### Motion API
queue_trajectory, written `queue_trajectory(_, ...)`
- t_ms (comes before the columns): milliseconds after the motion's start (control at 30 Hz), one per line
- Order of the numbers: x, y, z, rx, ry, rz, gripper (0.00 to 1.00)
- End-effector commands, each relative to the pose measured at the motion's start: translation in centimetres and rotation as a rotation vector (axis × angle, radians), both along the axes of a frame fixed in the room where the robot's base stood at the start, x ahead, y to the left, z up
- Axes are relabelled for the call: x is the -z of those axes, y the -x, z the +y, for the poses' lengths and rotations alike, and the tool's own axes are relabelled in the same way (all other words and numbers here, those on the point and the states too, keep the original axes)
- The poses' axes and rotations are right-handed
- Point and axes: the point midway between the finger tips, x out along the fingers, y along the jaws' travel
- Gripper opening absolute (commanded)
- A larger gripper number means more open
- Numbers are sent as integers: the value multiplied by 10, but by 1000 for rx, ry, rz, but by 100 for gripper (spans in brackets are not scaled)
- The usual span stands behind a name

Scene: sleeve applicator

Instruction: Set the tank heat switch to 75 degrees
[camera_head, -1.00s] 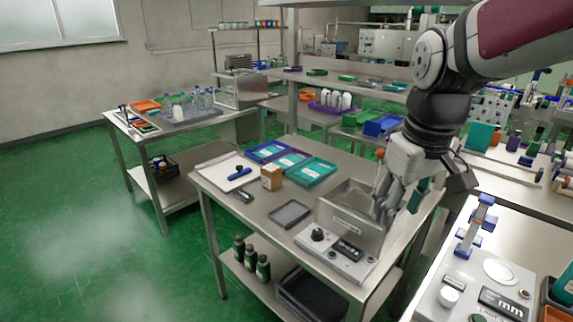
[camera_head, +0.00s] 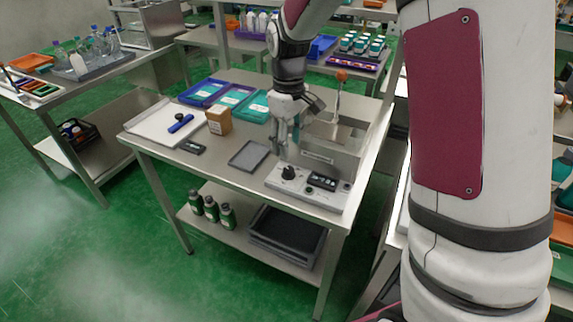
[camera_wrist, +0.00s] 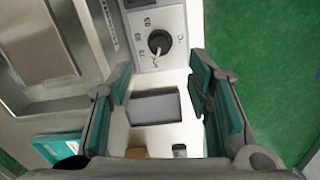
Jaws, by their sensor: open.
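The tank heat switch, a black round knob (camera_head: 289,172), sits on the left of the grey front panel (camera_head: 300,190) of a metal tank (camera_head: 335,148). In the wrist view the knob (camera_wrist: 160,42) shows at the top middle with a light pointer mark and printed marks around it; the numbers are too small to read surely. My gripper (camera_head: 283,150) hangs above and slightly behind the knob in the head view. In the wrist view its teal-padded fingers (camera_wrist: 165,100) are spread apart with nothing between them, and the knob lies beyond them.
A grey tray (camera_head: 249,155) lies left of the tank. A cardboard box (camera_head: 219,121), teal tray (camera_head: 257,107) and white board (camera_head: 165,124) share the table. An orange-topped rod (camera_head: 341,76) stands behind the tank.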

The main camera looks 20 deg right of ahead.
Motion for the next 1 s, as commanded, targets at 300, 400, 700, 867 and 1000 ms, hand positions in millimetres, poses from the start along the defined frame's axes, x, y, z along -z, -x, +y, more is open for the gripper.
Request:
queue_trajectory(300,60,1,0,1,0,4,46)
queue_trajectory(400,72,1,0,0,0,2,46)
queue_trajectory(700,85,0,0,0,-1,-1,46)
queue_trajectory(867,85,0,0,0,-1,-1,46)
queue_trajectory(1000,84,0,0,1,0,0,19)
